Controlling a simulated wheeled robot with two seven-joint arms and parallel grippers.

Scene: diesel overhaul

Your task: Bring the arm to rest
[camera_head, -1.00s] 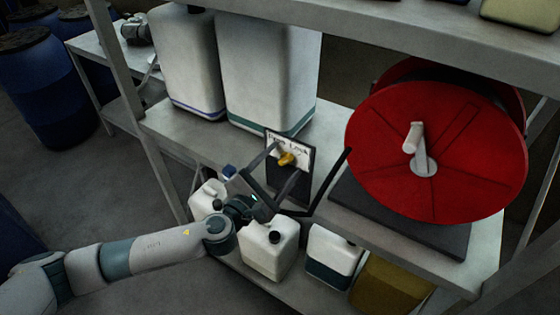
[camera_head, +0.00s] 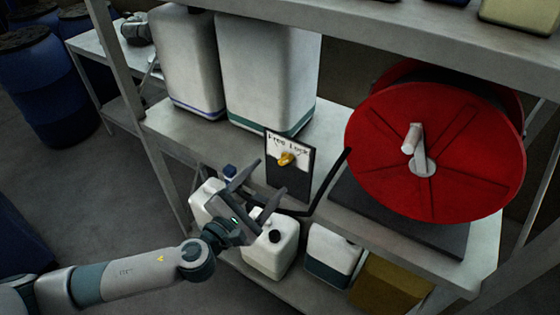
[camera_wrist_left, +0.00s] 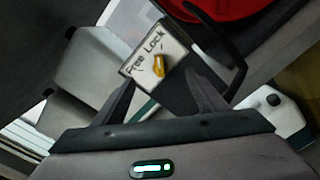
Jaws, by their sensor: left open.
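My left gripper (camera_head: 257,182) is open and empty in the head view. It hangs in front of the shelf, below and left of a dark panel (camera_head: 290,183) with a "Free Lock" label and a yellow knob (camera_head: 286,159). The gripper does not touch the knob. In the left wrist view, the two open fingers (camera_wrist_left: 165,97) point toward the panel, with the yellow knob (camera_wrist_left: 159,65) beyond them. My right gripper is in neither view.
A red reel (camera_head: 450,150) with a crank stands right of the panel. Two large white containers (camera_head: 268,70) stand on the shelf (camera_head: 170,135). Smaller jugs (camera_head: 268,250) sit on the lower shelf, close to the gripper. Blue barrels (camera_head: 40,85) stand at the far left; the floor between is open.

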